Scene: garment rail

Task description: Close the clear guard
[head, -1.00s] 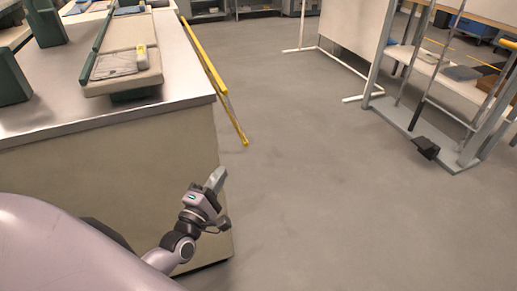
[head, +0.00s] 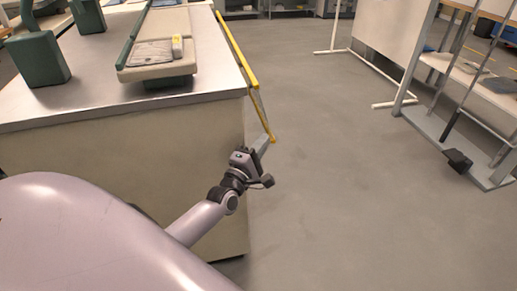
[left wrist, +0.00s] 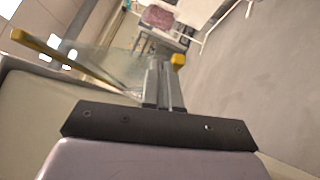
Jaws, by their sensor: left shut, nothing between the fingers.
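The clear guard (head: 257,101) is a see-through panel with yellow edging at the right side of the metal-topped table. Its yellow bar runs along the table's edge, and its other end hangs out and down over the floor. My left gripper (head: 263,144) is shut and empty, beside the guard's low yellow end. In the left wrist view my shut fingers (left wrist: 165,84) point toward the yellow end piece, with the clear panel (left wrist: 115,65) to their left. I cannot tell whether they touch it. My right gripper is out of view.
The table (head: 120,103) carries a padded beige board (head: 155,72) and green machine parts (head: 38,58). A grey metal frame (head: 425,122) with a black pedal (head: 457,161) stands at the right. The grey floor between is clear.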

